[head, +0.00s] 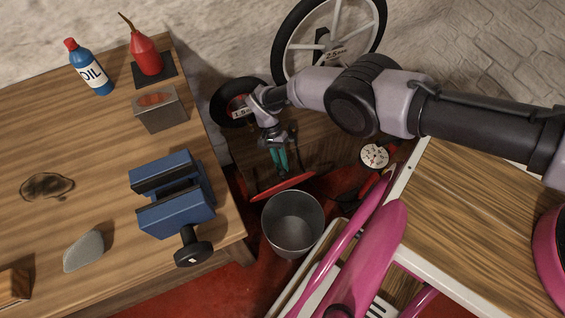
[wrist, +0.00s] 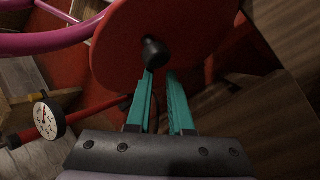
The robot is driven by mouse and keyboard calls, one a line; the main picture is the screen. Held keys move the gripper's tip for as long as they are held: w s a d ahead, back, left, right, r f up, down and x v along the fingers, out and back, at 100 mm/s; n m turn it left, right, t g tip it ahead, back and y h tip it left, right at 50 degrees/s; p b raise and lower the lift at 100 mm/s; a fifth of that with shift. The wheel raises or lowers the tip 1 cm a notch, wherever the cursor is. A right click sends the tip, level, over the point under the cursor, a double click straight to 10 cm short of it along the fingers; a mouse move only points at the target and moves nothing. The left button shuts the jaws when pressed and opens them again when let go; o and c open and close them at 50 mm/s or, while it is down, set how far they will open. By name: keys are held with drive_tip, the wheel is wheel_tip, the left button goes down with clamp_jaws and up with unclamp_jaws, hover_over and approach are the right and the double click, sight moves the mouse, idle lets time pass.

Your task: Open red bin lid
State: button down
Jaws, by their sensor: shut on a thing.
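The bin (head: 292,226) is a grey metal bucket on the red floor between the two benches, with its mouth uncovered and its inside showing empty. The red bin lid (head: 283,187) is tilted at the back of the rim, seen nearly edge-on in the head view; I cannot tell whether it touches the rim. My gripper (head: 278,160) is above and behind the lid, its teal fingers pointing down at it. In the wrist view the red lid (wrist: 185,22) fills the top, and my gripper (wrist: 161,76) is shut on its dark knob (wrist: 155,52).
A wooden workbench with a blue vise (head: 172,195) stands left of the bin. A pink bicycle frame (head: 372,255) and a second bench (head: 480,215) are close on the right. Wheels (head: 328,38) lean at the back. A gauge pump (head: 375,155) stands right of the lid.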

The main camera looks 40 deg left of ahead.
drive_tip(key=shift+s+a+r, duration=0.2)
drive_tip(key=shift+s+a, duration=0.05)
drive_tip(key=shift+s, duration=0.25)
drive_tip(key=shift+s+a+r, duration=0.15)
drive_tip(key=shift+s+a, duration=0.1)
drive_tip(key=shift+s, duration=0.2)
drive_tip(key=c, duration=0.5)
unclamp_jaws()
drive_tip(key=shift+s, duration=0.1)
drive_tip(key=shift+d+f, duration=0.1)
drive_tip(key=shift+f, duration=0.05)
drive_tip(key=shift+w, duration=0.2)
drive_tip(key=v, duration=1)
drive_tip(key=shift+w+r, duration=0.15)
drive_tip(key=shift+r, duration=0.2)
